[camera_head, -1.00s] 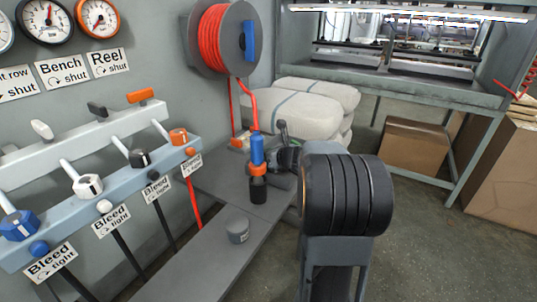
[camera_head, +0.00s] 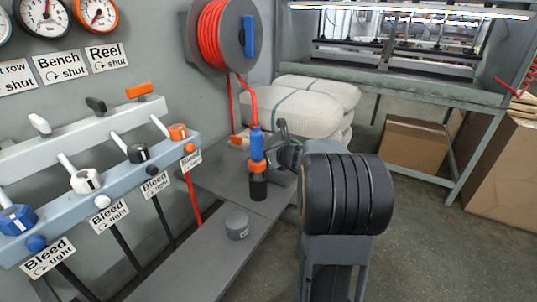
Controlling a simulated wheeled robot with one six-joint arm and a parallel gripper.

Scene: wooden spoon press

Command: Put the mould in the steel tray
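I cannot make out a mould or a steel tray in this view.
A grey bench (camera_head: 205,262) runs along the left wall, bearing a small grey tin (camera_head: 237,225) and a blue, orange and black fitting (camera_head: 257,165). Valve levers (camera_head: 85,180) stick out at left. White sacks (camera_head: 305,107), a carton (camera_head: 415,143) and a steel-framed stand (camera_head: 400,85) stand behind.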

